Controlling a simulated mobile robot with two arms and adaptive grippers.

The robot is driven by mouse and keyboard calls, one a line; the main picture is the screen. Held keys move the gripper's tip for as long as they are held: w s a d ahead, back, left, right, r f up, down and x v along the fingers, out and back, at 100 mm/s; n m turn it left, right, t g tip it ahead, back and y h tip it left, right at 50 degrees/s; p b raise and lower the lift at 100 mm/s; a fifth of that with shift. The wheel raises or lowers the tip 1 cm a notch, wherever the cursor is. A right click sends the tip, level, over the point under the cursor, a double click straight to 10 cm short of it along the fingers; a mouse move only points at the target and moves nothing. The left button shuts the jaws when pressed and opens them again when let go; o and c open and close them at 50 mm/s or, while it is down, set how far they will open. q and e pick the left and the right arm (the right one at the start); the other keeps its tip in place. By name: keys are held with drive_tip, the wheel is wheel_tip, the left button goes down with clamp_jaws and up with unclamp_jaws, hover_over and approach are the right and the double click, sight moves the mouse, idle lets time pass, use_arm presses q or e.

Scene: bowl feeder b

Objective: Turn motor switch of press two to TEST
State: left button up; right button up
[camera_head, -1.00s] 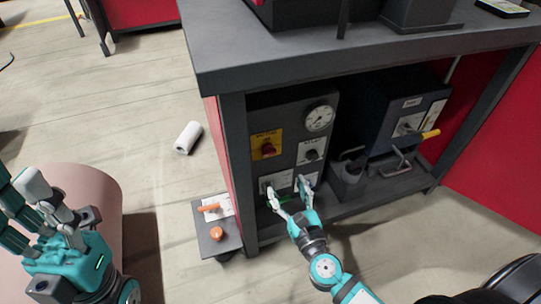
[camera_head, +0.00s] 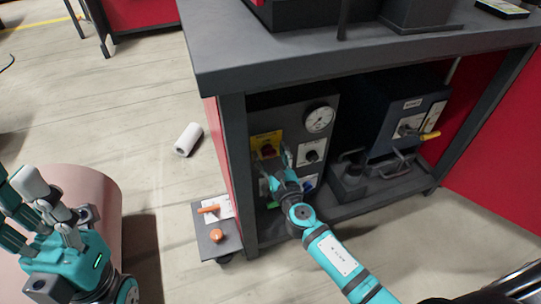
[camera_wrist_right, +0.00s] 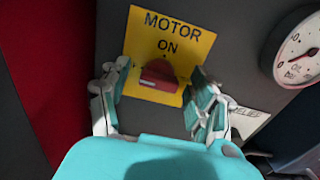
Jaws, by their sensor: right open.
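The motor switch is a red knob (camera_head: 267,151) on a yellow plate (camera_head: 262,138), on the dark panel under the bench. In the right wrist view the plate (camera_wrist_right: 150,30) reads "MOTOR ON", and the red knob (camera_wrist_right: 158,76) sits below the lettering, partly shaded. A TEST mark is not visible. My right gripper (camera_head: 277,159) is open in front of the switch. In the wrist view its fingers (camera_wrist_right: 156,85) stand on either side of the knob, with visible gaps; contact is not shown. My left gripper (camera_head: 35,195) is at far left, apparently open and empty, away from the panel.
A blue box (camera_head: 410,122) with a yellow handle stands farther right. The bench top (camera_head: 300,50) overhangs the panel. A small tray (camera_head: 205,238) with orange-handled items stands lower left.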

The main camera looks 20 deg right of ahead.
drive_tip(key=c, duration=1.2)
